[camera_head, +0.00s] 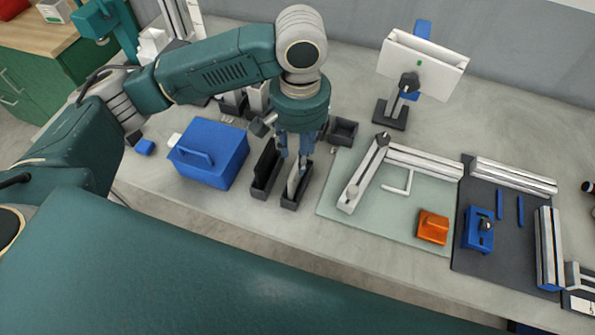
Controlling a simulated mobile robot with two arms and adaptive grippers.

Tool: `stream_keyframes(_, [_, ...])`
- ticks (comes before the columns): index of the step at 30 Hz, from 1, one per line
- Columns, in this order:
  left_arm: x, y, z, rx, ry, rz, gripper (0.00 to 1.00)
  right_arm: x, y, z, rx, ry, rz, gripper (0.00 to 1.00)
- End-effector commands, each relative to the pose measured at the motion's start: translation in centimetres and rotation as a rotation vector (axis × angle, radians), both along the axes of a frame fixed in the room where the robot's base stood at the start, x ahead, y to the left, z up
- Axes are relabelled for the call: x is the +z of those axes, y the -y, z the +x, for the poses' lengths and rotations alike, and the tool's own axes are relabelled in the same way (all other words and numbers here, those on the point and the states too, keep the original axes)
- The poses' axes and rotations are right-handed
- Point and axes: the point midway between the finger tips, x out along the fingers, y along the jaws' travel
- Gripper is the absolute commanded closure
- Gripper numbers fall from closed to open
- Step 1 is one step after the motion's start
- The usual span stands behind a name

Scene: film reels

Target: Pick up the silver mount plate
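A narrow silver-grey piece (293,185), which looks like the silver mount plate, stands in the right-hand one of two slim black bins (289,204). My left gripper (294,158) points down over these bins. Its two blue-grey fingers are apart, with the tips close to the top of the silver piece. The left arm and wrist partly hide this area, and I cannot tell whether a finger touches the piece. My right gripper is not in view.
A blue box with a handle (209,152) stands close on the left. A small black tray (344,131) is behind. To the right, a pale green mat (388,222) holds silver profiles and an orange block (433,227). A white panel on a stand (424,65) is at the back.

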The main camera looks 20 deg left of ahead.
Motion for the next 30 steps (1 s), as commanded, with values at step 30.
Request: stream_keyframes(30, [-5.7, 0.0, -0.2, -0.002, 0.002, -0.001, 1.0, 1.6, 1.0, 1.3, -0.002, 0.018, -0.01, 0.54])
